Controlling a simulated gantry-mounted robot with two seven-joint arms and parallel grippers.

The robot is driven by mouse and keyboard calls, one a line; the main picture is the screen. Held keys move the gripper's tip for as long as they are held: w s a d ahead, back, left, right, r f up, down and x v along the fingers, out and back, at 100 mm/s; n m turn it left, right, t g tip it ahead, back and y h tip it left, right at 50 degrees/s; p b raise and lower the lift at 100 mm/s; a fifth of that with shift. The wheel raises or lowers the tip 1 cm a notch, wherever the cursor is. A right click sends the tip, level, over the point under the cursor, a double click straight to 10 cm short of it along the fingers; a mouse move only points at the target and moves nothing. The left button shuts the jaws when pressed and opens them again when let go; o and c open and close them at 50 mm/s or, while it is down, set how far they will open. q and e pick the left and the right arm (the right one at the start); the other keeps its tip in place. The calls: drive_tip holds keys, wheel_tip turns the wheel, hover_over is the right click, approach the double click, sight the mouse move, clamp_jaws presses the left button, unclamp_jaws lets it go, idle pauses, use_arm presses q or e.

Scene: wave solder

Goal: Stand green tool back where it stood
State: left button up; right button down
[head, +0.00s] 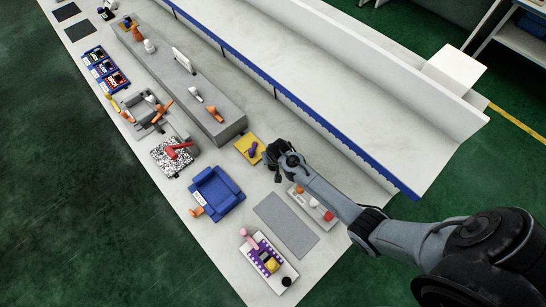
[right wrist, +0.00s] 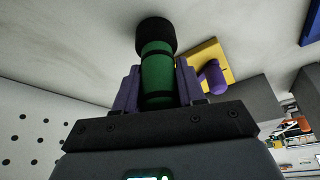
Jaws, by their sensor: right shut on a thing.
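The green tool (right wrist: 157,75) shows in the right wrist view as a green cylinder with dark bands and a wide black end. My right gripper (right wrist: 158,88) is shut on it, with one purple-grey finger on each side. The black end points away from the gripper. In the head view my right gripper (head: 283,156) is over the bench beside the yellow plate (head: 249,149); the green tool cannot be made out there. My left gripper is not in view.
A purple tool (head: 253,150) is on the yellow plate. A white tray (head: 306,210) with small items lies under my right arm. A grey mat (head: 286,224), a blue bin (head: 217,193) and a grey raised block (head: 220,125) stand nearby. The mat is clear.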

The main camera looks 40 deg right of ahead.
drive_tip(key=shift+f+b, duration=0.3)
drive_tip(key=shift+f, duration=0.15)
idle(0.6)
drive_tip(key=c, duration=0.6)
unclamp_jaws()
drive_tip(key=p+v, duration=0.1)
drive_tip(key=v, duration=0.9)
drive_tip(key=shift+s+a+r, duration=0.1)
drive_tip(key=shift+s+r, duration=0.05)
drive_tip(key=shift+r, duration=0.2)
